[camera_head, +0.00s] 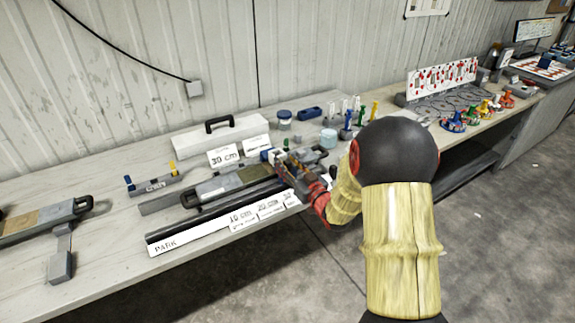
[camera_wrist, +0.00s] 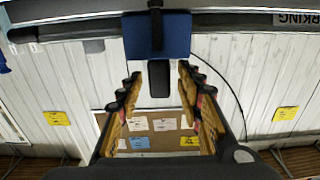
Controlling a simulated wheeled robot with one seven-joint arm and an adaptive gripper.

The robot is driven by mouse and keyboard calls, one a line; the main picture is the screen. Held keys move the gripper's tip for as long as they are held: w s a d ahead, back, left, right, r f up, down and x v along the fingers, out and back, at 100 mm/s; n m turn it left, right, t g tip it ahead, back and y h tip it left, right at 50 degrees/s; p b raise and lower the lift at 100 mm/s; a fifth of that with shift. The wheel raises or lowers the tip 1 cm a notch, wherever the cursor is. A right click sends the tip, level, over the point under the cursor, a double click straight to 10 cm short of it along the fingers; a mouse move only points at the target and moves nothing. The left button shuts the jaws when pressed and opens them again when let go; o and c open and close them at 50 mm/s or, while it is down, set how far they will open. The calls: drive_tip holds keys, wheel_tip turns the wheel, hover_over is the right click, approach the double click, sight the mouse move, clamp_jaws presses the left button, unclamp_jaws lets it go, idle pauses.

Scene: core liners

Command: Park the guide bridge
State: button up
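My gripper (camera_head: 300,170) is over the right end of the dark rail assembly (camera_head: 215,209) on the bench. In the wrist view, its two fingers (camera_wrist: 158,75) stand apart, with a blue block (camera_wrist: 157,35) and a dark upright bar (camera_wrist: 158,80) between them. Gaps show on both sides of the bar. The blue block may be part of the guide bridge; I cannot tell for sure. In the head view, my gripper and arm hide most of that spot. A white strip marked PARK (camera_head: 168,246) lies at the rail's left front end.
Distance cards (camera_head: 242,217) line the bench's front edge. A grey tray with a black handle (camera_head: 218,186) lies behind the rail. A white case (camera_head: 220,135), a 30 cm card (camera_head: 223,156) and small coloured tools (camera_head: 347,125) stand behind.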

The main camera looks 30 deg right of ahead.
drive_tip(key=shift+c, duration=0.6)
drive_tip(key=c, duration=0.7)
clamp_jaws()
